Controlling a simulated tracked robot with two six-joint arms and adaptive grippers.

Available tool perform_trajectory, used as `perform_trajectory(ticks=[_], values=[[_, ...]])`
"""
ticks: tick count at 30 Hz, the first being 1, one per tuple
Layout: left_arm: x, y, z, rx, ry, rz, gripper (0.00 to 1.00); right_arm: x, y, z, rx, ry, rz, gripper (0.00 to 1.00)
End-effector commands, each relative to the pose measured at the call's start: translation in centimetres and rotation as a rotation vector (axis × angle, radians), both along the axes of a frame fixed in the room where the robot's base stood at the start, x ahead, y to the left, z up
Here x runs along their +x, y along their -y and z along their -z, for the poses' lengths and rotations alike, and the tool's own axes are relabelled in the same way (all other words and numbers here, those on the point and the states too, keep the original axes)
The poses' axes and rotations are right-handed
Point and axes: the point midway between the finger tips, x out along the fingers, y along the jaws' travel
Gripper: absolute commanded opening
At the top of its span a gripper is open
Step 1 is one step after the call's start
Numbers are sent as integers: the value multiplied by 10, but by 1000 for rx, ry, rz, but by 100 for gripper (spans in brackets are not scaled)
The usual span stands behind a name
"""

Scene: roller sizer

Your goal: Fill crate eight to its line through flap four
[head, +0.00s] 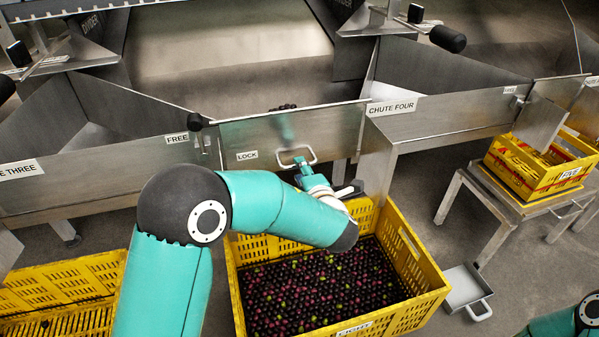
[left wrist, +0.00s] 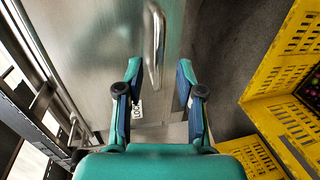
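Crate eight (head: 415,292) is a yellow crate under the chute, holding many dark purple, reddish and green fruits. Bare wall shows above the fruit; I cannot make out a fill line. Flap four (head: 335,130) is a steel plate with a LOCK label and a pale loop handle (head: 296,157). My left gripper (head: 327,179) is close to the handle, above the crate's back edge. In the left wrist view its fingers (left wrist: 158,80) are spread and empty, with the handle (left wrist: 155,45) showing in the gap between them, touching neither. My right gripper is out of view.
A yellow crate (head: 60,268) stands at the left. Crate five (head: 540,192) sits on a steel stand (head: 500,208) at the right. A small metal scoop-like pan (head: 464,287) lies beside crate eight. A few fruits (head: 283,107) show behind the flap's top edge.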

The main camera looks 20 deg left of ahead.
Motion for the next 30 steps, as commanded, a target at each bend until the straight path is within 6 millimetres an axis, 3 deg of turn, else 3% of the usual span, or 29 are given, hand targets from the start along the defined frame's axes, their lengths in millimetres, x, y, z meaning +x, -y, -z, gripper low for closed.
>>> perform_trajectory(ticks=[7,18,25,30], values=[[24,-16,8,-1,1,0,37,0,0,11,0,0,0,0],[28,-18,7,-1,-1,2,37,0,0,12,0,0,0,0],[28,-18,7,-1,-1,2,1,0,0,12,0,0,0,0],[28,-18,8,-1,-2,2,0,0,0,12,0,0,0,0]])
